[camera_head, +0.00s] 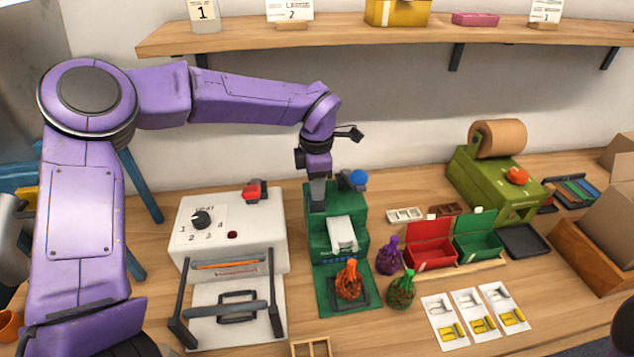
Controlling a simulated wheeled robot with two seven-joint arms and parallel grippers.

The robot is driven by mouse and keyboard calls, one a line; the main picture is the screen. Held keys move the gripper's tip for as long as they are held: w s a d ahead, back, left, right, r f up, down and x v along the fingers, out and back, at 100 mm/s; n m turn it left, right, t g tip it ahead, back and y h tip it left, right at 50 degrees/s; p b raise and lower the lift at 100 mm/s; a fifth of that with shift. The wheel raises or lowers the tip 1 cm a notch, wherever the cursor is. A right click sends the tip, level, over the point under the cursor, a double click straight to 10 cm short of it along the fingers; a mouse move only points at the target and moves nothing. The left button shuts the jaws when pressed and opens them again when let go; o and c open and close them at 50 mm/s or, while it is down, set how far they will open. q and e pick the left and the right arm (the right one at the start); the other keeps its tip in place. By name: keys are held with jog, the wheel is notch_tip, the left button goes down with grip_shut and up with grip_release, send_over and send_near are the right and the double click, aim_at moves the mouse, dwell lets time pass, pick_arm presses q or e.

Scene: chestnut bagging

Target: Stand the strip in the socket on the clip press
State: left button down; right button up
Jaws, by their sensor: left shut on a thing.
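The clip press (356,205) is the green machine with a blue ball knob, standing mid-table against the wall side. My left gripper (318,198) points down at the top left of the press, with its grey fingers shut. The thing between the fingers is barely visible and looks small; I take it to be the strip, but its shape cannot be made out. The socket is hidden behind the fingers or too small to tell, so I cannot tell whether the strip touches it. My right gripper is not in view.
An orange netted bag (349,281) stands on the press's front plate. Purple (389,257) and green (402,291) bags stand to its right. A white machine (228,228) is close on the left. Red (430,243) and green (478,238) bins lie right. A shelf (390,40) runs above.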

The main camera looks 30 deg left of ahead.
pick_arm(q)
jog(key=shift+s, duration=0.1)
jog(key=c, duration=0.9)
grip_release()
jog(key=shift+f, duration=0.15)
jog(key=shift+c, duration=0.2)
notch_tip(320, 180, up, 12)
jog(key=shift+r+b, duration=0.25)
jog(key=shift+b, duration=0.15)
